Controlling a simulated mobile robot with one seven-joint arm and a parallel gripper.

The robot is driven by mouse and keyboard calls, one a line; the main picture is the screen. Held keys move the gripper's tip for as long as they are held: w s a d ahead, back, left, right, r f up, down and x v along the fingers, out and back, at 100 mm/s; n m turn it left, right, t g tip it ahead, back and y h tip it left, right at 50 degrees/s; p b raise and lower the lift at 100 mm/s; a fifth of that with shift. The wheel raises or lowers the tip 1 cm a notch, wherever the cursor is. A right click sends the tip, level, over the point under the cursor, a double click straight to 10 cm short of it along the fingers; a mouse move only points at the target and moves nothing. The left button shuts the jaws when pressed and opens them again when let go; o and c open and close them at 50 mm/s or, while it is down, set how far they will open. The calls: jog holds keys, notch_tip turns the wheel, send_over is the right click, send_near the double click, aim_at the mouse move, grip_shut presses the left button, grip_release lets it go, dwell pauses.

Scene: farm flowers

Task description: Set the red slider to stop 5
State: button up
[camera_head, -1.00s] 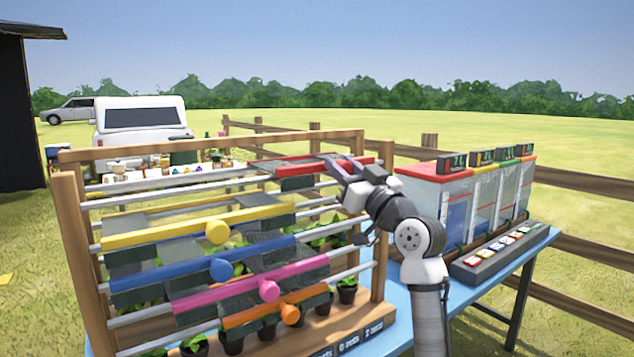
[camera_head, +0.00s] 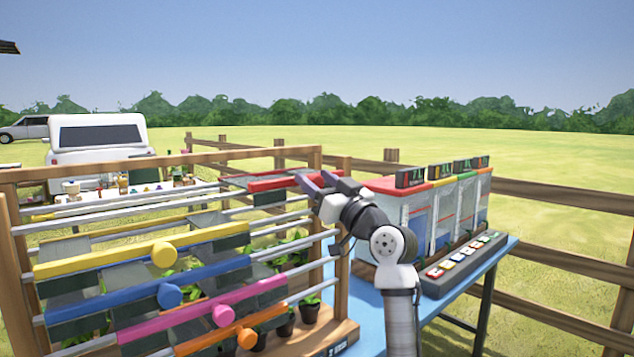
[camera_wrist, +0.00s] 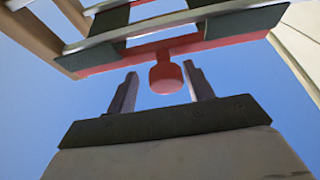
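The red slider (camera_head: 268,184) is a bar on the top rail of the wooden rack, near the rack's right post. In the wrist view, its round red knob (camera_wrist: 166,76) hangs between and slightly beyond my two fingertips. My gripper (camera_wrist: 162,82) is open, with a gap on each side of the knob. Stop marks for the red slider are not readable.
Below are yellow (camera_head: 130,258), blue (camera_head: 140,291), pink (camera_head: 205,312) and orange (camera_head: 232,332) sliders with knobs. Potted plants (camera_head: 310,308) stand below. Right, on a blue table (camera_head: 370,325), are coloured-top bins (camera_head: 415,215) and a button panel (camera_head: 465,262). A wooden fence stands behind.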

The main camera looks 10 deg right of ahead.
jog(key=shift+s+d+f, duration=0.1)
jog(key=shift+s+f, duration=0.15)
jog(key=shift+s, duration=0.05)
jog(key=b+v, duration=0.3)
jog(key=v, duration=1)
jog(key=shift+b, duration=0.35)
jog(key=shift+s+d+r, duration=0.1)
jog(key=shift+r, duration=0.05)
